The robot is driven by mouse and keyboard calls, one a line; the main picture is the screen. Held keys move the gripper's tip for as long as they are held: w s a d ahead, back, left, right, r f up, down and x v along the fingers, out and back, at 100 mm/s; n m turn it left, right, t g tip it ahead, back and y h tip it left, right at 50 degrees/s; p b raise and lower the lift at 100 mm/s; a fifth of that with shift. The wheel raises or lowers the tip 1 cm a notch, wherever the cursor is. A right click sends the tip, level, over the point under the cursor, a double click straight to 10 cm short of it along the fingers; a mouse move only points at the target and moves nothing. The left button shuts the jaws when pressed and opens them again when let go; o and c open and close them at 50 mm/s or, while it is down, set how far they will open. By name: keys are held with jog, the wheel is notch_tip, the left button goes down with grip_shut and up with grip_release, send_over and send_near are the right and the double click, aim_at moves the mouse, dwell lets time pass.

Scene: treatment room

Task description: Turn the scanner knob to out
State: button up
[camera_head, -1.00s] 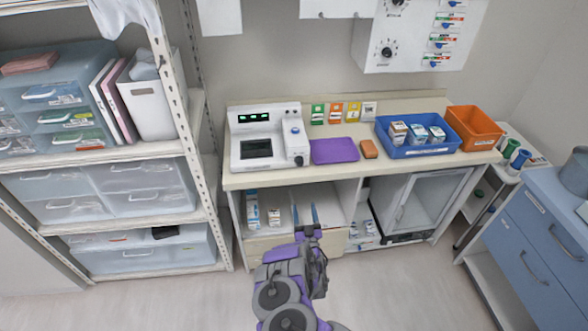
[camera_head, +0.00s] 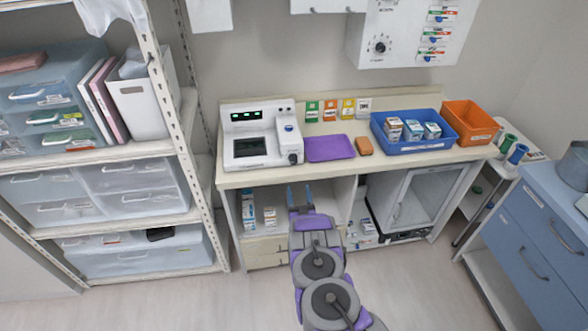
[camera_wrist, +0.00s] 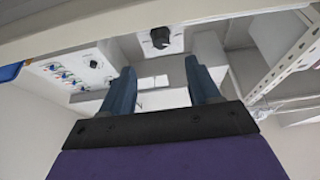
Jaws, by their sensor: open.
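The scanner is a white box (camera_head: 268,158) with green displays and a dark screen, at the left end of the counter in the head view. Its small dark knob (camera_head: 296,158) is on the front at the lower right. In the wrist view a black knob (camera_wrist: 160,37) shows on a white face at the top centre, beyond the fingers; its setting is not readable. My gripper (camera_head: 299,192) is open and empty, in front of and below the knob, apart from it. In the wrist view its two blue fingers (camera_wrist: 160,70) are spread apart.
The counter's front edge (camera_head: 340,173) lies above my gripper in the picture. A purple tray (camera_head: 330,148), an orange-brown block (camera_head: 364,146), a blue bin (camera_head: 436,146) and an orange bin (camera_head: 471,125) stand right of the scanner. A shelf rack (camera_head: 180,130) stands left. The floor in front is clear.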

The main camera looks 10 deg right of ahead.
aim_at(294, 163)
jog(key=b+x, duration=0.4)
jog(key=x, duration=0.5)
jog(key=shift+w+r, duration=0.1)
jog(key=shift+w, duration=0.25)
jog(key=shift+w+a+r+b, duration=0.1)
jog(key=shift+w+r+b, duration=0.2)
jog(key=shift+w, duration=0.35)
jog(key=c, duration=1)
